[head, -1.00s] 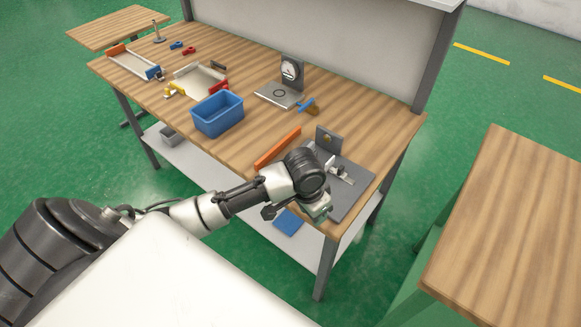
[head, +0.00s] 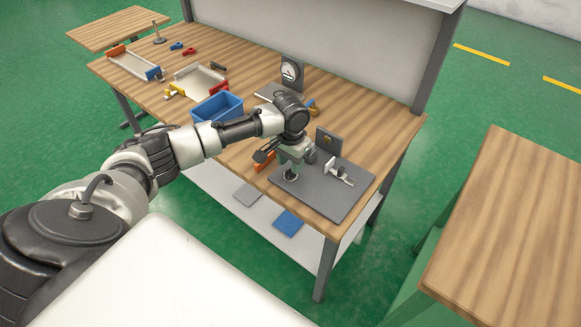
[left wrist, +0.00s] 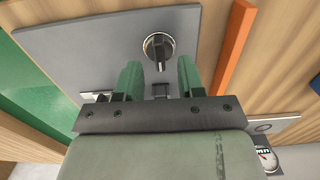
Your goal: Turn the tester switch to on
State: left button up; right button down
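The tester is a dark grey plate (head: 325,200) at the near right corner of the wooden bench, with an upright panel (head: 328,143) at its back. Its switch is a round black knob (left wrist: 158,46) with a silver rim, seen in the left wrist view lying beyond my fingertips. In the head view the knob (head: 290,176) is mostly hidden by my gripper. My left gripper (left wrist: 160,78) is open and empty, pointing down above the plate; its fingers are apart, with the knob roughly in line with the gap. It also shows in the head view (head: 292,160). My right gripper is not in view.
A metal clamp (head: 340,172) stands on the plate right of my gripper. An orange bar (left wrist: 235,45) lies beside the plate. A blue bin (head: 217,106) and a dial gauge (head: 290,72) are farther back. The bench's front edge is close.

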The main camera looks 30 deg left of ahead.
aim_at(290, 170)
pick_arm(q)
jog(key=shift+f, duration=1.55)
jog(key=shift+c, duration=0.3)
grip_shut()
